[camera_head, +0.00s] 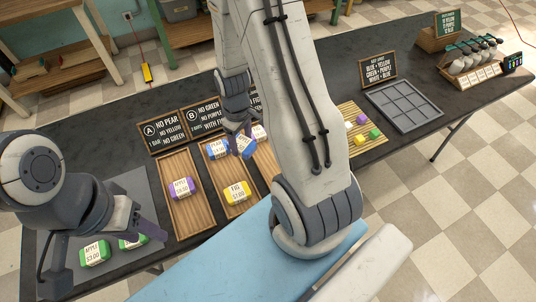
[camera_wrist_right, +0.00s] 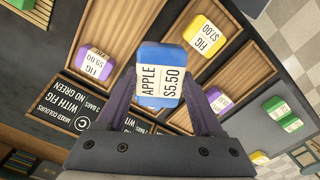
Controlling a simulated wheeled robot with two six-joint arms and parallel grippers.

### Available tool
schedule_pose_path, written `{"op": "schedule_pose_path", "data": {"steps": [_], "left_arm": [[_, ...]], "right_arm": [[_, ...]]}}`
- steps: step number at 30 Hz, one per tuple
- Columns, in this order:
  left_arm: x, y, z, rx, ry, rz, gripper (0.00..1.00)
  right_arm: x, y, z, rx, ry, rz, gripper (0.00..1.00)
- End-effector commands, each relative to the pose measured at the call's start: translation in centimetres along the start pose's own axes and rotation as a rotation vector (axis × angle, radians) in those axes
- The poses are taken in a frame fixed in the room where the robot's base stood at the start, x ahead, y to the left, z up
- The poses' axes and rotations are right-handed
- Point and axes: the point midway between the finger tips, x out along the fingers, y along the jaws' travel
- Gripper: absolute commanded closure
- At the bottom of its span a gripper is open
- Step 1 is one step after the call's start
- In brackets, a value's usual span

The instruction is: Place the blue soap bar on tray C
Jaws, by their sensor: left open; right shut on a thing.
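The blue soap bar (camera_wrist_right: 158,72), labelled apple $5.50, is held in my right gripper (camera_wrist_right: 156,100), which is shut on it. In the head view the blue bar hangs over the trays, near the border between tray B (camera_head: 222,180) and tray C (camera_head: 266,160). My right arm hides much of tray C there. In the right wrist view tray C (camera_wrist_right: 118,38) is at the left behind its sign (camera_wrist_right: 82,107), with a purple fig bar (camera_wrist_right: 94,62) on it. My left gripper (camera_head: 106,258) is open at the lower left, above the grey mat with green bars.
Tray B holds a blue pear bar (camera_head: 217,149) and a yellow fig bar (camera_head: 238,193). Tray A (camera_head: 181,215) holds a purple apple bar (camera_head: 182,188). Green bars (camera_head: 95,253) lie on the grey mat. Signs (camera_head: 161,133) stand behind the trays. A gridded dark tray (camera_head: 404,105) is further right.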

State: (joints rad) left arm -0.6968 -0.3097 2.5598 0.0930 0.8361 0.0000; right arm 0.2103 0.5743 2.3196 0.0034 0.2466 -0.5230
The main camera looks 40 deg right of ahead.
Motion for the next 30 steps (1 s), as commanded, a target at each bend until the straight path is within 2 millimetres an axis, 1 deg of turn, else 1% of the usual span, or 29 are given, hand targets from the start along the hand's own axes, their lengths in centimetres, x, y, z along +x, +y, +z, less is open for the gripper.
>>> {"op": "schedule_pose_path", "data": {"steps": [1, 5, 9, 12, 15, 18, 21, 24, 26, 29, 30], "left_arm": [[1.3, -0.1, 0.1, 0.0, 0.0, 0.0, 0.5], [2.9, -0.2, 0.2, 0.0, 0.0, 0.0, 0.5], [4.5, -0.3, 0.3, 0.0, 0.0, 0.0, 0.5], [5.5, -0.4, 0.3, 0.0, 0.0, 0.0, 0.5], [6.3, -0.5, 0.3, 0.001, 0.0, 0.0, 0.5], [6.8, -0.5, 0.4, 0.001, 0.0, 0.0, 0.5], [7.0, -0.5, 0.4, 0.001, 0.0, 0.0, 0.5], [7.1, -0.5, 0.4, 0.001, 0.0, 0.0, 0.5], [7.0, -0.5, 0.4, 0.001, 0.0, 0.0, 0.5], [6.9, -0.5, 0.4, 0.001, 0.0, 0.0, 0.5], [6.8, -0.5, 0.4, 0.001, 0.0, 0.0, 0.5]], "right_arm": [[0.7, 1.2, 1.1, -0.072, 0.002, 0.002, 0.94], [1.1, 3.5, 4.0, -0.295, 0.001, 0.002, 0.94], [1.5, 5.6, 7.5, -0.53, 0.001, 0.002, 0.94], [1.8, 6.6, 10.1, -0.687, 0.0, 0.001, 0.94], [2.0, 7.3, 12.2, -0.82, -0.001, 0.002, 0.94], [2.1, 7.6, 13.7, -0.92, -0.001, 0.002, 0.94], [2.1, 7.8, 14.7, -0.986, -0.001, 0.001, 0.94], [2.3, 7.9, 14.8, -1.019, -0.001, -0.001, 0.94], [2.7, 8.0, 14.2, -1.029, -0.001, -0.002, 0.94], [3.8, 8.3, 12.4, -1.035, -0.001, -0.005, 0.94], [4.4, 8.5, 11.4, -1.035, -0.001, -0.005, 0.94]]}}
